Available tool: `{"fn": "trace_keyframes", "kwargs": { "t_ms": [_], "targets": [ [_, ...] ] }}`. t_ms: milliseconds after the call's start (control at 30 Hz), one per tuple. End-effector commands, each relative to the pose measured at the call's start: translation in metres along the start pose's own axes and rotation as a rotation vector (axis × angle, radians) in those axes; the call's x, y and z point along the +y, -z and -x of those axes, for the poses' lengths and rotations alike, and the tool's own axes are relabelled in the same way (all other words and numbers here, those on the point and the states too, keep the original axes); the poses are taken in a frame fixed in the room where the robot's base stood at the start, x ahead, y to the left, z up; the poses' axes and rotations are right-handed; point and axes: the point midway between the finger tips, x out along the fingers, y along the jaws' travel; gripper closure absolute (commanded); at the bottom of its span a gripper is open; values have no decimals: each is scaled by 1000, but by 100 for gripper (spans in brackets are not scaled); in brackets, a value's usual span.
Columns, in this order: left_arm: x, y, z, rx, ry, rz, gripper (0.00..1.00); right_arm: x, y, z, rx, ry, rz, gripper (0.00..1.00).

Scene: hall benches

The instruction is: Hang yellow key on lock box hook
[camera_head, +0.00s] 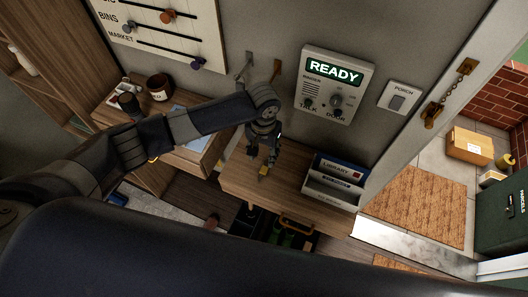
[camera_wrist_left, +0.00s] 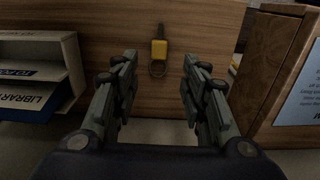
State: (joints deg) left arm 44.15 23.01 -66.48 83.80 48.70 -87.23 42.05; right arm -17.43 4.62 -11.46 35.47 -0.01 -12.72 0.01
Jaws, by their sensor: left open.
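The yellow key (camera_head: 263,171) lies on the wooden bench top (camera_head: 237,180), just below my left gripper (camera_head: 264,148) in the head view. In the left wrist view, the yellow key (camera_wrist_left: 159,50) shows a yellow head with a dark ring, lying flat on the wood. The open fingers of my left gripper (camera_wrist_left: 157,85) stand on either side of its line, with empty space between them. Two small hooks, one grey (camera_head: 247,60) and one brown (camera_head: 277,68), are on the wall behind. I cannot tell which is the lock box hook. My right gripper is not in view.
A READY intercom panel (camera_head: 334,85) and a PORCH switch (camera_head: 399,97) are on the wall. A holder with LIBRARY papers (camera_head: 332,185) stands on the bench to the right. An open doorway is at far right, with a chain latch (camera_head: 449,93) on its frame.

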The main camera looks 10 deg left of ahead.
Motion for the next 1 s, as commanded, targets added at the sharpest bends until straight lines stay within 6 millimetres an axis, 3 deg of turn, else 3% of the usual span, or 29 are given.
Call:
{"fn": "trace_keyframes", "kwargs": {
  "t_ms": [700, 1000],
  "targets": [
    [0, 0, -62, 3, -1, -3, 59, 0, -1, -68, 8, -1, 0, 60],
    [2, 0, -88, 1, -3, -3, 59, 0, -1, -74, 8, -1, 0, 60]
  ]
}}
